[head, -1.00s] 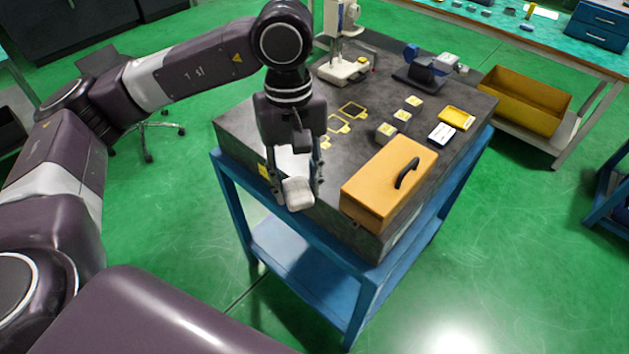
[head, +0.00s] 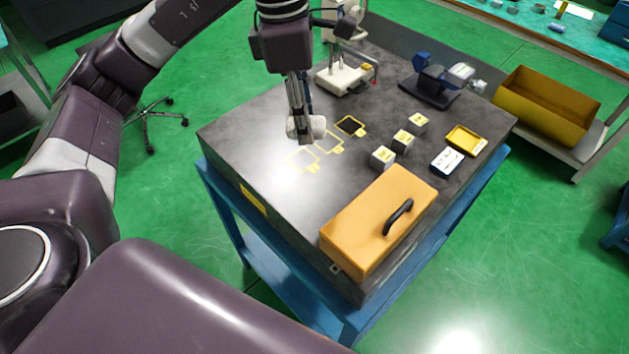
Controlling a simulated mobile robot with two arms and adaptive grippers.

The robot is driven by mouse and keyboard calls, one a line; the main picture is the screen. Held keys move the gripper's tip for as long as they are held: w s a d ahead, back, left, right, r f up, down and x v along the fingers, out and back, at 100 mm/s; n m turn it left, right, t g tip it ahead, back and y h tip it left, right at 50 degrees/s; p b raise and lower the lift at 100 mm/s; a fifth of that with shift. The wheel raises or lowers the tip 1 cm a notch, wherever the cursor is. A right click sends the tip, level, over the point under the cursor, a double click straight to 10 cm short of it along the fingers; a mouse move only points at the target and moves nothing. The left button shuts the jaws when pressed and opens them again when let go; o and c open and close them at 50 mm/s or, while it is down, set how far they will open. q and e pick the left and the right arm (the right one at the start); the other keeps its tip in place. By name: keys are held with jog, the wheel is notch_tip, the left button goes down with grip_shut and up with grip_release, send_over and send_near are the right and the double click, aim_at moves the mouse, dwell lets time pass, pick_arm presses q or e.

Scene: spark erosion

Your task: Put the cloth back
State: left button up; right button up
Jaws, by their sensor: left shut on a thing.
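A white folded cloth (head: 308,128) is between the fingers of my left gripper (head: 301,136). The gripper is shut on it and points down over the left part of the dark table top (head: 235,134), close to yellow outlined marks (head: 327,143). I cannot tell whether the cloth touches the table or hangs just above it. My right gripper is not in view.
An orange box with a black handle (head: 378,220) stands at the table's front. Several small pale blocks (head: 382,158), a yellow tray (head: 466,139) and a white-and-blue item (head: 446,160) lie right of the marks. A white stand (head: 344,77) and a dark clamp device (head: 430,90) stand behind.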

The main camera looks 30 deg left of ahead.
pick_arm(q)
jog(key=shift+s+f, duration=0.45)
jog(key=shift+f, duration=0.15)
jog(key=shift+s+f, duration=0.4)
jog(key=shift+f, duration=0.2)
notch_tip(320, 180, down, 4)
jog(key=p, duration=0.2)
send_over(307, 200)
notch_tip(307, 200, down, 4)
jog(key=f, duration=0.4)
jog(key=shift+s+a+f, duration=0.1)
jog(key=shift+a+f, duration=0.1)
jog(key=shift+a, duration=0.05)
jog(key=shift+f+p, duration=0.75)
jog(key=shift+f, duration=1.4)
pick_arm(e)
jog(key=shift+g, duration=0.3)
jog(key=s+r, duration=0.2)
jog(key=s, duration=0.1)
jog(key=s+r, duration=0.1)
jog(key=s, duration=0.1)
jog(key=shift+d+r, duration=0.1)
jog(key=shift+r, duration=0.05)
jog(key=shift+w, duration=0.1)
